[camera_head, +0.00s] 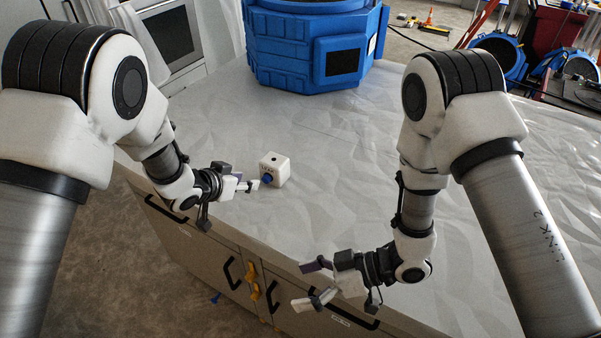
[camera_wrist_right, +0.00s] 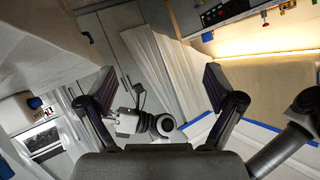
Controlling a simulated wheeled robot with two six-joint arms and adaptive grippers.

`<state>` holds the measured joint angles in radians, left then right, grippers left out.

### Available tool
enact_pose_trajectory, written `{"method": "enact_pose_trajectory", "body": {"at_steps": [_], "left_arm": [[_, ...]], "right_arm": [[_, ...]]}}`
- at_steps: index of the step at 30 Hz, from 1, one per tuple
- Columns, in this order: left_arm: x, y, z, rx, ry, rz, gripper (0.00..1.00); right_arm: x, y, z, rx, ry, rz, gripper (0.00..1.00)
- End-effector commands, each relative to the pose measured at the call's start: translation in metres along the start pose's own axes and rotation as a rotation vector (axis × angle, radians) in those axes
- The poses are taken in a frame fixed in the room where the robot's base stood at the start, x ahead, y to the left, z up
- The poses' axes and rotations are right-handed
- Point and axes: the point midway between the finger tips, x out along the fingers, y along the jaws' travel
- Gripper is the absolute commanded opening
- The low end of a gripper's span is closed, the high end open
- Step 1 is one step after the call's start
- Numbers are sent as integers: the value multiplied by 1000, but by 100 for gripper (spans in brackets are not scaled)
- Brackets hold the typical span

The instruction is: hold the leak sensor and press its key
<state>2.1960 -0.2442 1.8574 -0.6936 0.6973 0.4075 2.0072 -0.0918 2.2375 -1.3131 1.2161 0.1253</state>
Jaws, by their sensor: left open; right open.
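The leak sensor (camera_head: 275,169) is a small white cube with a dark hole on top and a blue key (camera_head: 267,179) on its front face. It stands on the white-covered table. A white block with a blue knob, apparently the sensor (camera_wrist_right: 15,113), shows at the left edge of the right wrist view. My left gripper (camera_head: 250,181) is open just left of the sensor, its fingertips close to it; I cannot tell whether they touch. My right gripper (camera_head: 308,286) is open and empty at the table's front edge, away from the sensor; its spread fingers (camera_wrist_right: 160,88) frame the right wrist view.
A large blue ribbed container (camera_head: 300,50) stands at the back of the table (camera_head: 360,150). Cabinets with black handles (camera_head: 235,273) lie below the front edge. The table right of the sensor is clear.

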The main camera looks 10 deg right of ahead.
Motion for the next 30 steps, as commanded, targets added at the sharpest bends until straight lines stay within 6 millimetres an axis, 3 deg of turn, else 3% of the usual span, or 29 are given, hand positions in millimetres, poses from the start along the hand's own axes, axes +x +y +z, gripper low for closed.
{"method": "enact_pose_trajectory", "body": {"at_steps": [1,5,9,12,15,20,30], "left_arm": [[0,0,0,0,0,0,42],[0,0,0,0,0,0,42],[0,0,0,0,0,0,42],[0,0,0,0,0,0,42],[0,0,0,0,0,0,42],[0,0,0,0,0,0,42],[0,0,0,0,0,0,42]], "right_arm": [[4,26,-8,-45,9,39,92],[11,100,-40,-169,35,157,92],[9,179,-95,-302,84,295,92],[1,224,-126,-301,122,382,92],[-10,257,-138,-207,157,444,92],[-13,276,-146,-147,179,477,92],[37,300,-157,-147,179,474,92]]}}
